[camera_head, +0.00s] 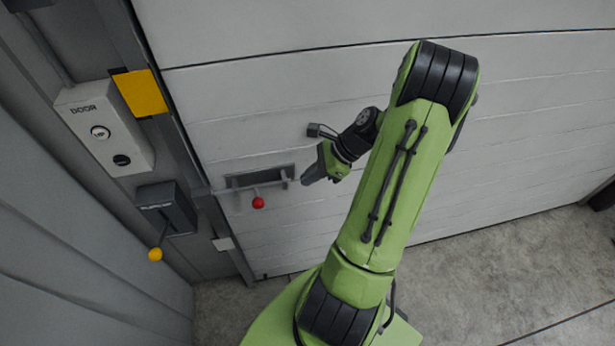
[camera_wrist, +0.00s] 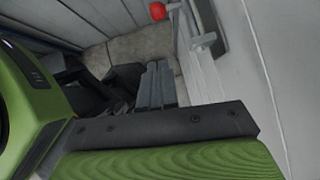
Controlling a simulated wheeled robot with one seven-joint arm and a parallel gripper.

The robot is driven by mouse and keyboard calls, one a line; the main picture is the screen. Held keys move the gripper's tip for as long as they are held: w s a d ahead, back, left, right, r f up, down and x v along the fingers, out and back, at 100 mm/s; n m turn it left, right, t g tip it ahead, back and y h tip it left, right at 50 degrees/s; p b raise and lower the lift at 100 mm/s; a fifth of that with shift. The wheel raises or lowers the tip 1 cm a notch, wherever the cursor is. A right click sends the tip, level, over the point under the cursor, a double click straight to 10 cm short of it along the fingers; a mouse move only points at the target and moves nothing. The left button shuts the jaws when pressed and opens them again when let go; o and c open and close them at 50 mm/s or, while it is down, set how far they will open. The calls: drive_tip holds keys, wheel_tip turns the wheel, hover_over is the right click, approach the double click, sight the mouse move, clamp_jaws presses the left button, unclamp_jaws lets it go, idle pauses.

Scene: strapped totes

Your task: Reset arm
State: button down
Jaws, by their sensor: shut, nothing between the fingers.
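My green arm rises from the bottom middle of the head view, bends at the top, and its end hangs in front of the pale panelled door (camera_head: 480,120). My gripper (camera_head: 308,180) is shut and empty, pointing left and down, a little right of the door's recessed latch (camera_head: 258,180). The latch carries a red ball knob (camera_head: 258,203). In the wrist view the dark fingers (camera_wrist: 157,88) lie together, and the red knob (camera_wrist: 157,11) shows beyond them at the top. I cannot tell the exact gap between fingertips and latch.
A grey control box marked DOOR (camera_head: 104,128) is on the left post, by a yellow plate (camera_head: 140,92). Below it is a dark switch box with a lever ending in a yellow ball (camera_head: 155,254). Bare concrete floor (camera_head: 490,280) lies at the lower right.

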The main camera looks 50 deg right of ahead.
idle(0.3)
drive_tip(key=a+r+n+g+h+b, duration=0.1)
drive_tip(key=a+r+n+g+h, duration=0.25)
drive_tip(key=a+r+n, duration=0.95)
drive_tip(key=s+a+r+n+t+h, duration=0.2)
drive_tip(key=s+a+r+n+t, duration=0.2)
drive_tip(key=s+a+n, duration=0.4)
drive_tip(key=s+r+n, duration=0.1)
drive_tip(key=n, duration=0.4)
drive_tip(key=shift+s+b, duration=0.25)
drive_tip(key=shift+b, duration=0.1)
